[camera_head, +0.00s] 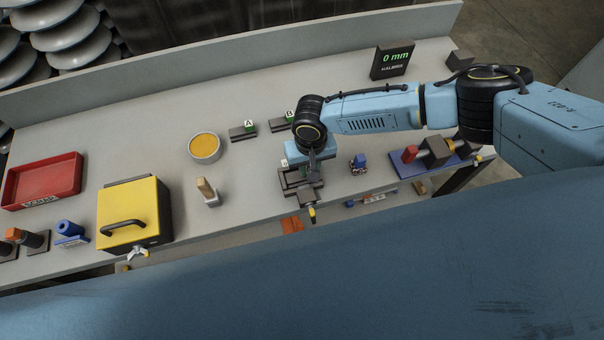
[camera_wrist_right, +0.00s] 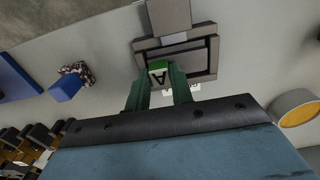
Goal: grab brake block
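A small green block with a white face marked A (camera_wrist_right: 159,76) sits between the fingertips of my right gripper (camera_wrist_right: 160,84). The two green fingers are against its sides. I cannot tell for certain that this is the brake block. Just beyond it is a dark rectangular frame (camera_wrist_right: 204,58), which also shows in the head view (camera_head: 289,181) under my right gripper (camera_head: 313,160). The head view hides the fingertips and held block behind my wrist. My left gripper is not in view.
On the grey bench stand a red tray (camera_head: 14,196), a yellow box (camera_head: 128,207), a round orange-topped tin (camera_head: 205,147) and a wood-handled tool (camera_head: 207,190). Dark pads marked A (camera_head: 243,132) and B (camera_head: 281,125) lie behind. A blue fixture (camera_head: 407,176) is at right.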

